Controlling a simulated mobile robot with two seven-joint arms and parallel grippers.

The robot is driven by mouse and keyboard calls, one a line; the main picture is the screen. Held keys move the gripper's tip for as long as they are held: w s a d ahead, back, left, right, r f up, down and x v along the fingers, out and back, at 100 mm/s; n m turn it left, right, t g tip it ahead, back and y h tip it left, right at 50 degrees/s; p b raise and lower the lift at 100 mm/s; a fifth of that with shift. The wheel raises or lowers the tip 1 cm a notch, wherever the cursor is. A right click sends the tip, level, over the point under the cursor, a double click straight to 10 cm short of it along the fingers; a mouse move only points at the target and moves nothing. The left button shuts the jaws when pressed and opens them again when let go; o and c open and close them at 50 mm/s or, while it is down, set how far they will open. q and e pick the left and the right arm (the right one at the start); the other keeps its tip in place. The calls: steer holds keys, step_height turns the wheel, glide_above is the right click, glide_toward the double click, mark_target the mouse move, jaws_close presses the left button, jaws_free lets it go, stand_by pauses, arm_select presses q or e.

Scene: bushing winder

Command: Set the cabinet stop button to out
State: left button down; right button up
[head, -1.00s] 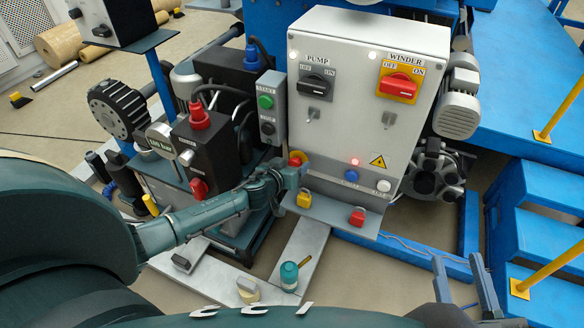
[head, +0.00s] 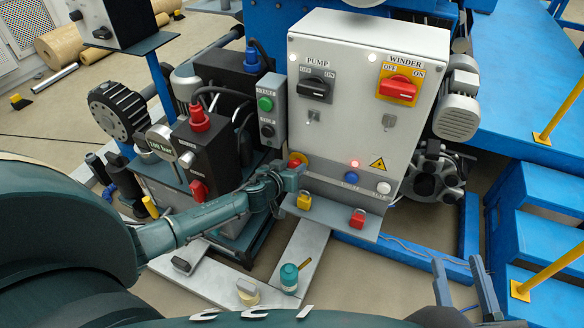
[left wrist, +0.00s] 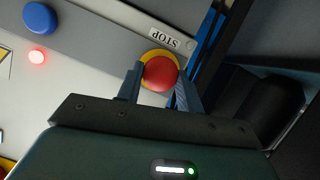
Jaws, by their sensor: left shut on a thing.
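The cabinet stop button (head: 297,160) is a red knob on a yellow ring at the lower left of the grey cabinet (head: 345,125). In the left wrist view the red knob (left wrist: 160,74) sits between my left fingers, beside a STOP label (left wrist: 172,38). My left gripper (head: 292,170) is shut on the knob, one finger at each side, and hides part of it in the head view. Whether the button is in or out cannot be told. My right gripper (head: 463,270) is open and empty at the lower right, away from the cabinet.
A shelf under the cabinet front carries a yellow padlock (head: 304,201) and a red padlock (head: 357,218). A blue button (head: 351,177) and white button (head: 383,187) are right of the stop button. A grey start box (head: 268,108) stands at left.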

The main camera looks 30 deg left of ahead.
arm_select(q)
steer(key=shift+s, duration=0.5)
steer(key=shift+f, duration=0.1)
steer(key=c, duration=0.9)
jaws_free()
steer(key=shift+s, duration=0.1)
steer(key=p+v, duration=0.5)
steer(key=v, duration=0.8)
arm_select(e)
steer(key=shift+d+g+h, duration=0.7)
steer(key=shift+d+h, duration=0.05)
steer(key=shift+h, duration=0.15)
